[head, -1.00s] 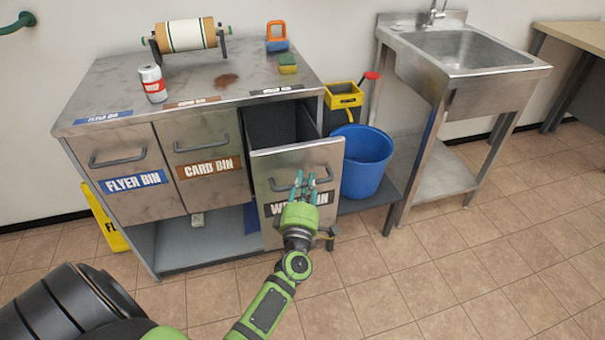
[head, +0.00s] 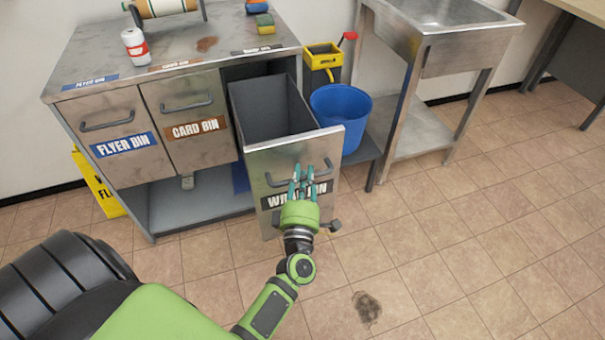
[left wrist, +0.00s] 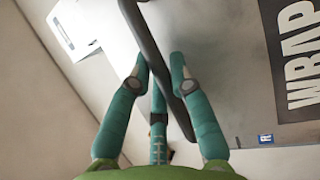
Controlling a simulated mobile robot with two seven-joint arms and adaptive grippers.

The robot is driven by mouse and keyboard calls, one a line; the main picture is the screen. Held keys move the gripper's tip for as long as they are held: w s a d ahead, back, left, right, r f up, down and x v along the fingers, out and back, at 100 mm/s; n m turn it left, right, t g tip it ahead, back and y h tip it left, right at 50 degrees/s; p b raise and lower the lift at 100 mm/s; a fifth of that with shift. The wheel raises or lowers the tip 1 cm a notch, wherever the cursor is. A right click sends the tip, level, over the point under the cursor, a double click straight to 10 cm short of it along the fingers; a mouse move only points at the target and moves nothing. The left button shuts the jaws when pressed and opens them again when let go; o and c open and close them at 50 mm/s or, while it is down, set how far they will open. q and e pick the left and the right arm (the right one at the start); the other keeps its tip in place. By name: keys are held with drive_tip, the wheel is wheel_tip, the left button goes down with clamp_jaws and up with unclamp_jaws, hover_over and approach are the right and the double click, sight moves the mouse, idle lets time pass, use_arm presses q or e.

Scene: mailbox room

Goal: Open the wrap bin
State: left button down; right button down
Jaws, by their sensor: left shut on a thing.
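The wrap bin (head: 262,160) is a grey metal drawer with a dark handle and a label partly hidden by my gripper. It stands pulled well out of the counter, and its empty-looking inside shows. My left gripper (head: 304,173) is at the front of the bin, its teal fingers shut on the handle (head: 276,181). In the left wrist view the dark handle bar (left wrist: 150,50) runs between the fingers (left wrist: 160,80), with the "WRAP" label (left wrist: 298,60) to the right. My right gripper does not show.
The flyer bin (head: 107,121) and card bin (head: 186,104) are closed at the left. A blue bucket (head: 340,115) stands close to the wrap bin's right side. A yellow sign (head: 97,190) leans at the counter's left. Open tiled floor lies in front, with a dark stain (head: 367,308).

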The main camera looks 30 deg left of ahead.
use_arm(q)
drive_tip(key=c, duration=1.1)
unclamp_jaws()
drive_tip(key=v, duration=1.2)
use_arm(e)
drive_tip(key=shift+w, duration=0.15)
use_arm(q)
drive_tip(key=shift+d, duration=0.1)
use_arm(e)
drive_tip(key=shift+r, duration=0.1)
